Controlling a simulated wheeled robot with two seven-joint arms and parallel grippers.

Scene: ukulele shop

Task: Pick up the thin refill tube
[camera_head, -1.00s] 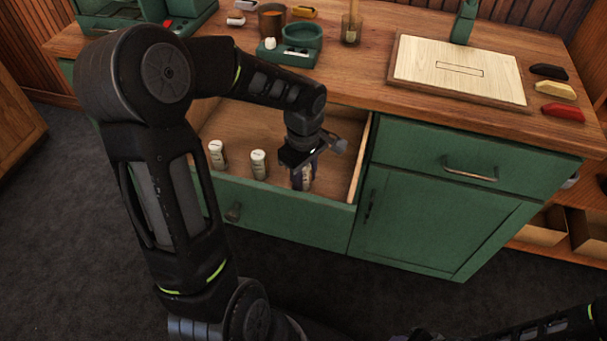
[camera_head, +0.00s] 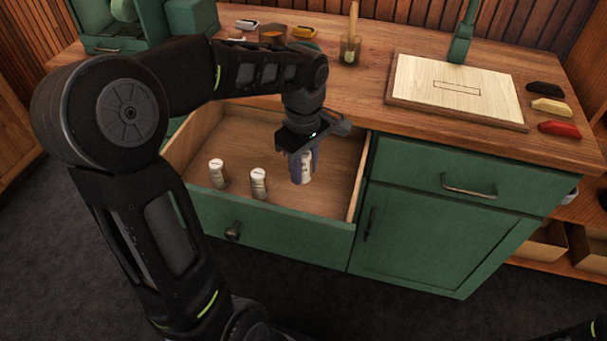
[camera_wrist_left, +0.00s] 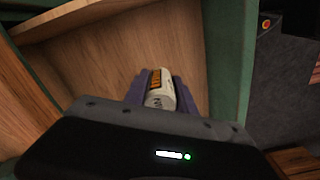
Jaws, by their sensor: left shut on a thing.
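Three small white tubes are at the open green drawer (camera_head: 275,222). My left gripper (camera_head: 303,174) is shut on the rightmost tube (camera_head: 307,177), which is upright between its fingers. In the left wrist view this held tube (camera_wrist_left: 160,95) shows a white end and an orange and black label between the purple-grey fingers (camera_wrist_left: 163,92). The head view does not clearly show whether its lower end touches the drawer floor. The left tube (camera_head: 217,172) and the middle tube (camera_head: 259,183) stand upright on the drawer floor. My right gripper is not in view.
The wooden worktop (camera_head: 365,95) lies behind the drawer, with a pale board (camera_head: 457,90) and black, yellow and red pieces (camera_head: 559,129) at the right. A jar with a brush (camera_head: 350,48) stands at the back. The drawer's side walls and front enclose the tubes.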

